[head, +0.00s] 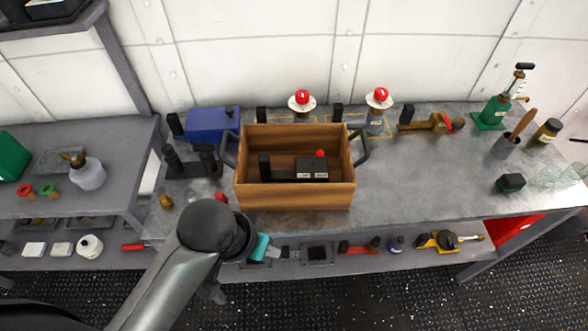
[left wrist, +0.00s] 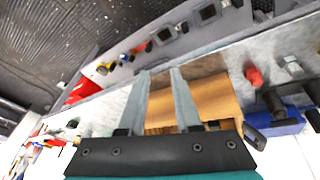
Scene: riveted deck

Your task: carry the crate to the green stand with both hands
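The wooden crate (head: 295,197) stands upright on the grey workbench, with a dark handle at its left end (head: 228,148) and another at its right end (head: 361,146). A black block with a red knob (head: 313,168) and another dark item lie inside. My left gripper (head: 280,251) is low in front of the crate, partly hidden by my own arm. In the left wrist view its two fingers (left wrist: 161,72) are apart with nothing held, and the crate's wood (left wrist: 205,100) shows beyond them. My right gripper is not in view. I cannot make out a green stand for certain.
A blue box (head: 208,122) and dark holders crowd the crate's left. Two red-topped fixtures (head: 302,101) (head: 379,99) stand behind it. A green press (head: 494,110) stands at the bench's back right. The bench right of the crate (head: 425,170) is mostly clear. A green box (head: 10,156) sits far left.

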